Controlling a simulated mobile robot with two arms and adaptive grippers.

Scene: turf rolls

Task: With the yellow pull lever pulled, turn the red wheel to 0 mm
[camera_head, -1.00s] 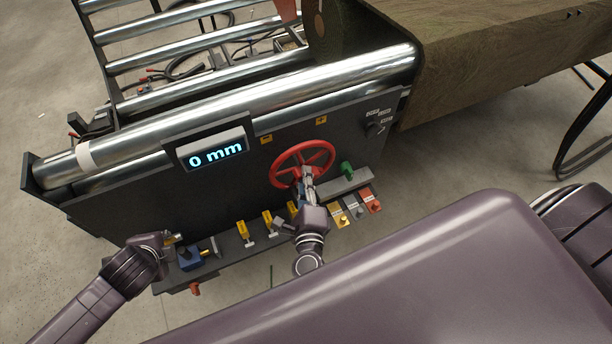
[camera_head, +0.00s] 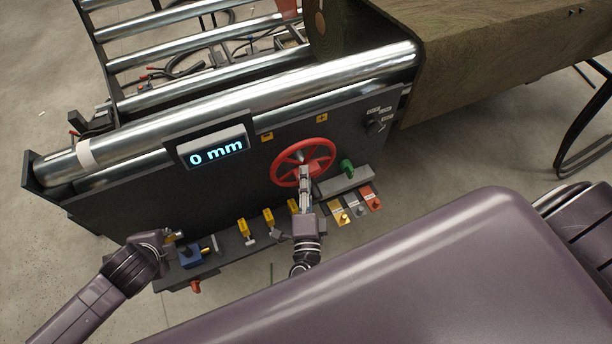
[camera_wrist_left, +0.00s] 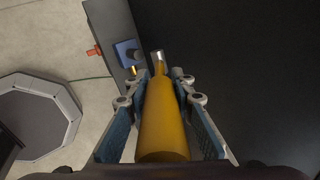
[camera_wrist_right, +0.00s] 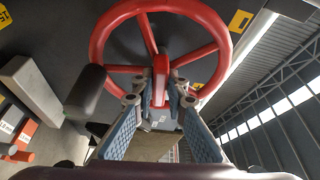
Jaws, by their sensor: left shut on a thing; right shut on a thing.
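The red wheel (camera_head: 275,171) is on the dark front panel of the machine. My right gripper (camera_head: 305,174) is shut on the wheel's near lower part; in the right wrist view the red wheel (camera_wrist_right: 98,38) has a red piece between the fingertips (camera_wrist_right: 160,88). The yellow pull lever (camera_wrist_left: 163,125) fills the space between my left gripper's fingers (camera_wrist_left: 160,90), which are shut on it. In the head view my left gripper (camera_head: 172,238) is at the panel's lower left and mostly hides the lever. The display (camera_head: 215,152) reads 0 mm.
A blue block (camera_head: 191,256) and several small yellow parts (camera_head: 243,227) line the panel's lower ledge. Metal rollers (camera_head: 250,98) lie above.

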